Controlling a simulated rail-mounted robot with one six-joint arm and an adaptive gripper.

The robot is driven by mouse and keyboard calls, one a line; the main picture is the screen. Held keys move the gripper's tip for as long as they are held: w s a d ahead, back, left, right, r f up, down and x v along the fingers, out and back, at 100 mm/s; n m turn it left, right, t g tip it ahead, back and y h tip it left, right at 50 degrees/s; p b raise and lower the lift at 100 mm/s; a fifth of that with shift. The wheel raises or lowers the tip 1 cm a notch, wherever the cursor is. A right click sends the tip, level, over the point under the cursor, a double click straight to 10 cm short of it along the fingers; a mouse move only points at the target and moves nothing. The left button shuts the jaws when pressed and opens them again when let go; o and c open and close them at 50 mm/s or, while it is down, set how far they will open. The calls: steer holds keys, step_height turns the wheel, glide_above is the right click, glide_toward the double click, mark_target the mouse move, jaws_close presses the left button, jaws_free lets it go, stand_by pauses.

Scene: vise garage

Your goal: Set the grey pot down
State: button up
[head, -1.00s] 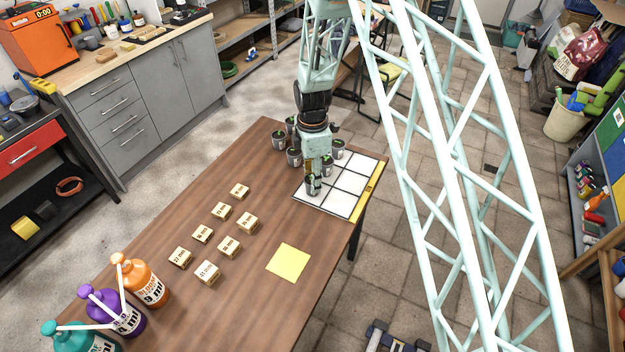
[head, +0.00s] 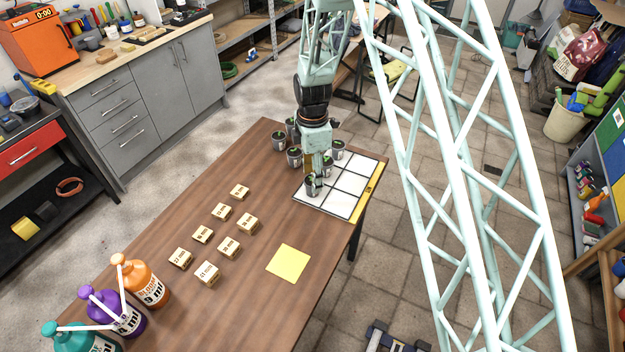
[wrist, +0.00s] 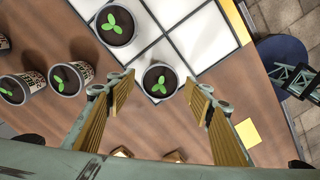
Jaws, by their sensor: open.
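The grey pot (wrist: 160,82), with dark soil and a green seedling, stands upright on a corner cell of the white gridded board (wrist: 205,38). In the head view the pot (head: 311,186) is at the board's near left corner. My gripper (wrist: 163,88) is open, its fingers on either side of the pot in the wrist view with gaps showing. In the head view my gripper (head: 315,168) is just above and behind the pot. A second potted seedling (wrist: 117,26) stands on the board close by.
More potted seedlings (head: 279,142) stand on the wooden table left of and behind the board. Several labelled wooden blocks (head: 222,211), a yellow square (head: 288,260) and pump bottles (head: 140,280) occupy the nearer table. Several board cells to the right are empty.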

step_height(320, 180, up, 10)
stand_by(0.6)
steer(key=shift+r, duration=0.1)
stand_by(0.8)
